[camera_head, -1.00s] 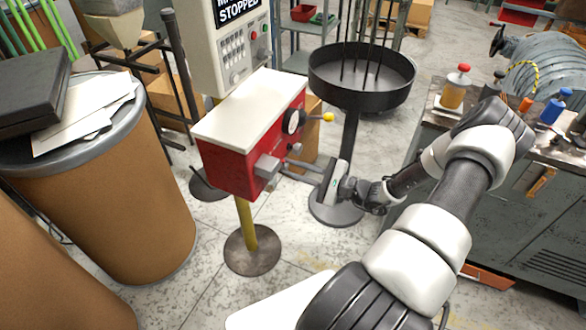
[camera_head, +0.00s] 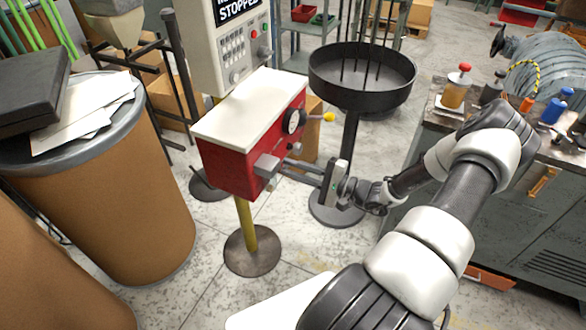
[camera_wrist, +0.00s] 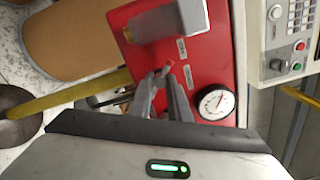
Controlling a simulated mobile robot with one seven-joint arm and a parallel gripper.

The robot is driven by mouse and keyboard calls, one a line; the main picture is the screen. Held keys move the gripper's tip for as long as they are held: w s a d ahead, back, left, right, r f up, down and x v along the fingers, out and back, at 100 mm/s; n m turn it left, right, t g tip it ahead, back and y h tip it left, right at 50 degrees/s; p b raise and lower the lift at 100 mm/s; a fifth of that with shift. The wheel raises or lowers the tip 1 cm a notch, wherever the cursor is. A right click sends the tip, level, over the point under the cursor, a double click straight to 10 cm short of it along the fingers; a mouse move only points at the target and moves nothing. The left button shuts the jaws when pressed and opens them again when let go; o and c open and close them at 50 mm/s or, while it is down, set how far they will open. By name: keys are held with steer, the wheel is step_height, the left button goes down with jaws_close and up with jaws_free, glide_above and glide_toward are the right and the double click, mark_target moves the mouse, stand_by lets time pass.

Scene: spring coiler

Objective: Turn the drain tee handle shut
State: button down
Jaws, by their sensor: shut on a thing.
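The red cabinet (camera_head: 225,165) with a white top stands on a yellow post. My gripper (camera_head: 286,168) reaches its front face from the right, low beside a grey block (camera_head: 266,166). In the wrist view my fingertips (camera_wrist: 166,80) are close together at the red face, between the grey block (camera_wrist: 165,22) and the round gauge (camera_wrist: 214,102). They are shut on the drain tee handle, which is mostly hidden by the fingers. How far the handle is turned cannot be told. A small red mark (camera_wrist: 170,63) shows just past the fingertips.
A lever with a yellow knob (camera_head: 329,117) sticks out above my gripper. A black round pan (camera_head: 362,75) on a stand is close behind. A grey bench (camera_head: 480,215) stands right, a brown drum (camera_head: 110,195) left. A control panel reading STOPPED (camera_head: 232,45) is above the cabinet.

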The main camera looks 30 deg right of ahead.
steer(key=c, duration=1.7)
jaws_free()
steer(key=shift+o, duration=0.2)
steer(key=p+v, duration=0.1)
steer(key=v, duration=1.6)
steer(key=shift+s+d, duration=0.2)
